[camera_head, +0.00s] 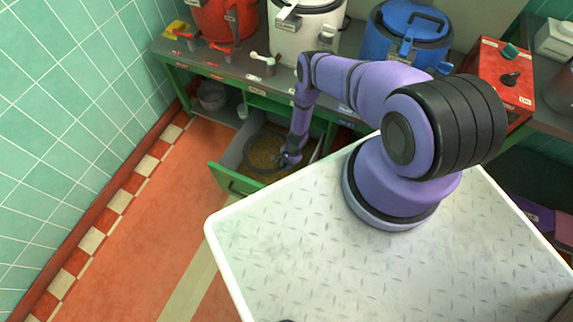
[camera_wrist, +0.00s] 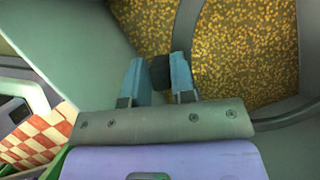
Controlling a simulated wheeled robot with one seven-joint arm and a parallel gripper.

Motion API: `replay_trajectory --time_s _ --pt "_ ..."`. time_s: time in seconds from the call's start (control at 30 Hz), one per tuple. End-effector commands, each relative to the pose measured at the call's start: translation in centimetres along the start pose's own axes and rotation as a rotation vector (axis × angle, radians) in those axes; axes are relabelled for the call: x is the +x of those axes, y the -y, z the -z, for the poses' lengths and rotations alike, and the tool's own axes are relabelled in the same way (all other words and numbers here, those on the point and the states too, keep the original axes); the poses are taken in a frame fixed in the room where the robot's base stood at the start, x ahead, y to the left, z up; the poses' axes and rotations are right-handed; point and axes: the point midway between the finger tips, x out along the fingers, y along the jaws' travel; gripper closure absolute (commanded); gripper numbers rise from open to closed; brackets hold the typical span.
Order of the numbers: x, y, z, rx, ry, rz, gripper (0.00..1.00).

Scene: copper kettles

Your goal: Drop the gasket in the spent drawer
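The gasket (camera_head: 247,152) appears as a dark ring inside the pulled-out drawer (camera_head: 229,180), over a yellow-brown grainy fill. In the wrist view a grey curved band (camera_wrist: 186,22), which looks like part of its ring, crosses the grainy fill. My gripper (camera_head: 289,158) is down in the drawer at the ring's right side. In the wrist view its two blue fingers (camera_wrist: 159,80) stand a little apart with a small dark block between them, which looks like the gasket's tab. I cannot tell whether the ring touches the fill.
The drawer's green front faces open red floor (camera_head: 165,205). The grey counter (camera_head: 235,62) above carries a red kettle (camera_head: 225,18), a white one (camera_head: 305,35), a blue one (camera_head: 405,38) and a red box (camera_head: 498,80). A grey bowl (camera_head: 211,95) sits on the shelf at left.

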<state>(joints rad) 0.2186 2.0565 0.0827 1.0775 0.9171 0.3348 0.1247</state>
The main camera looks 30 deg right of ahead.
Motion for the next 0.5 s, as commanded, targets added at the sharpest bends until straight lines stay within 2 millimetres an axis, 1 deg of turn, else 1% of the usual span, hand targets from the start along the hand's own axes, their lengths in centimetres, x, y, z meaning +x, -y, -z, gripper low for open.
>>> replay_trajectory --time_s 0.03,0.1,0.37,0.5 --pt "-0.01 0.02 0.0 0.0 0.0 0.0 0.64" --pt "-0.01 0.01 -0.01 0.0 0.0 0.0 0.5" --pt "-0.03 -0.02 -0.01 0.001 0.0 0.0 0.5" --pt "-0.66 0.0 0.02 0.001 0.001 0.0 0.5"
